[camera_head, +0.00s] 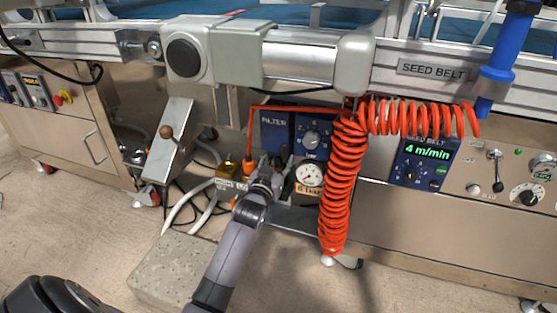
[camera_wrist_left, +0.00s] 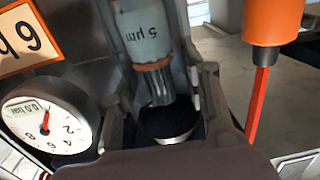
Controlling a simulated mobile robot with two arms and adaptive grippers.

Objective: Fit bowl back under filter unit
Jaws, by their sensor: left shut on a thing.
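The filter unit (camera_head: 275,122) is a blue block labelled FILTER on the machine front. In the left wrist view its grey element (camera_wrist_left: 145,35), marked 5 µm, has an orange ring and a dark ribbed end. My left gripper (camera_head: 268,178) is just below the unit. In the wrist view its two fingers (camera_wrist_left: 162,112) are shut on the bowl (camera_wrist_left: 172,138), a dark cup with a pale rim. The ribbed end is over or inside the bowl's mouth; I cannot tell which. The bowl is mostly hidden by the gripper in the head view.
A regulator (camera_head: 313,137) and a pressure gauge (camera_head: 309,176) sit right of the filter. A coiled red hose (camera_head: 343,190) hangs further right. An orange fitting with a red tube (camera_wrist_left: 270,25) is close to the right finger. A concrete block (camera_head: 165,273) lies on the floor.

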